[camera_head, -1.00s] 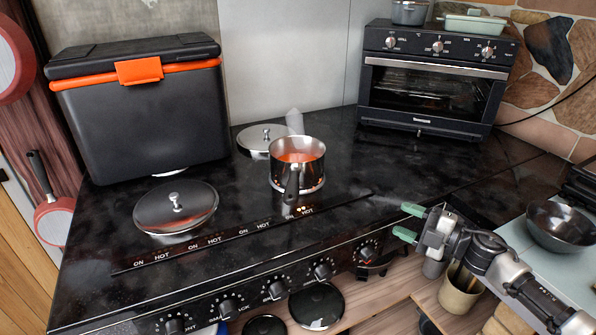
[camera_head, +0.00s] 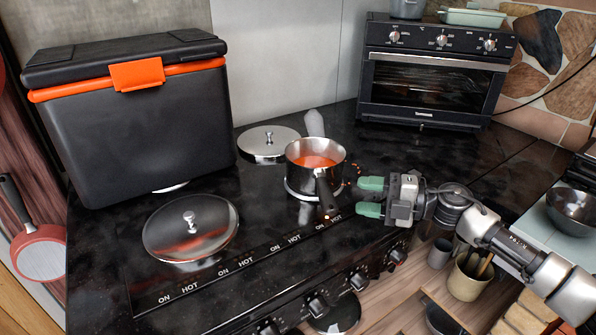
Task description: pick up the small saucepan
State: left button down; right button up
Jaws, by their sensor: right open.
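My right gripper (camera_head: 370,197) comes in from the right with green fingertips. My left gripper is not in view.
A round steel lid (camera_head: 190,226) lies front left on the stove, and another lid (camera_head: 268,141) lies behind the saucepan. A black cooler box (camera_head: 135,135) stands at the left and a toaster oven (camera_head: 432,85) at the back right. Control knobs (camera_head: 358,281) line the front.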

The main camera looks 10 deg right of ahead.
aim_at(323, 185)
jog(key=p+x, duration=0.1)
jog(key=x, duration=0.2)
jog(key=shift+w+a+r, duration=0.1)
jog(key=shift+w+a, duration=0.1)
jog(key=shift+a, duration=0.1)
jog(key=shift+w+a, duration=0.15)
jog(key=shift+a, duration=0.2)
jog(key=a, duration=0.1)
jog(key=w+a+p, duration=0.1)
jog(key=a, duration=0.2)
jog(key=shift+w+a+r, duration=0.1)
jog(key=shift+w+r, duration=0.15)
jog(key=shift+w, duration=0.05)
jog(key=shift+w+a+f, duration=0.1)
jog(key=shift+w+a, duration=0.1)
jog(key=shift+a, duration=0.05)
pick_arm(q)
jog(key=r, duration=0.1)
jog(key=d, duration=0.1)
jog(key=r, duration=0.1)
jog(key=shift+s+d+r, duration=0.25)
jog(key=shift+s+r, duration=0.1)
pick_arm(e)
jog(key=shift+d, duration=0.1)
jog(key=shift+c, duration=0.5)
grip_shut()
